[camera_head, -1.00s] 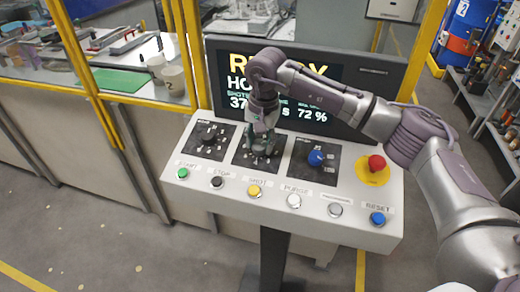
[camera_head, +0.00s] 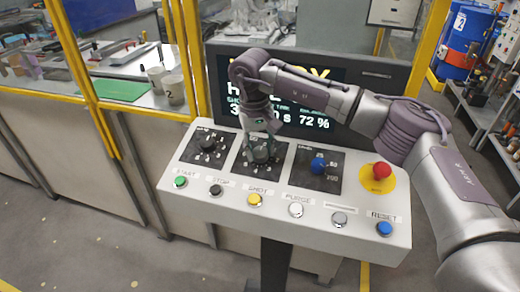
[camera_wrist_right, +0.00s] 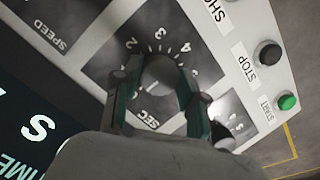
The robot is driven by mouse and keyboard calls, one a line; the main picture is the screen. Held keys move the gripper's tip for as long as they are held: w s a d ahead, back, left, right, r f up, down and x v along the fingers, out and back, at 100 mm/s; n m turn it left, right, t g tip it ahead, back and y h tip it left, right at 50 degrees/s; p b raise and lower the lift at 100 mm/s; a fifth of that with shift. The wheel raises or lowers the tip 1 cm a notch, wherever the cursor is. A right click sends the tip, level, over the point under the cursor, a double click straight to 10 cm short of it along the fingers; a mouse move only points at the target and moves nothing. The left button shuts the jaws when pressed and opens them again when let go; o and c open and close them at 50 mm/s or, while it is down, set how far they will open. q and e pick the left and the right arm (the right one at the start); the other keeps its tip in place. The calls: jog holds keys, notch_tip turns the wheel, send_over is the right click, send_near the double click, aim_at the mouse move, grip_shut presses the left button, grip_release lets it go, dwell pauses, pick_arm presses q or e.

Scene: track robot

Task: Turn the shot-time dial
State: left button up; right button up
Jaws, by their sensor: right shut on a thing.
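The shot-time dial (camera_wrist_right: 160,76) is a grey knob on a dark plate marked with numbers and SEC in the right wrist view. In the head view it is the middle dial (camera_head: 262,156) of three on the control panel. My right gripper (camera_head: 261,147) reaches down onto it. In the right wrist view its two green-sided fingers (camera_wrist_right: 158,92) are on opposite sides of the knob, shut on it. Where the dial's mark points is not clear. My left gripper is not in view.
The white panel (camera_head: 190,163) also bears a black left dial (camera_head: 207,146), a blue right dial (camera_head: 318,166), a red emergency button (camera_head: 382,170) and a row of push buttons. A screen (camera_head: 370,100) stands behind it. Yellow-framed fencing (camera_head: 190,60) is at left.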

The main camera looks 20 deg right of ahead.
aim_at(255, 153)
dwell(0.5)
jog(key=o, duration=1.1)
jog(key=shift+o, duration=0.2)
jog(key=shift+r, duration=0.1)
notch_tip(255, 153, up, 12)
jog(key=a, duration=0.1)
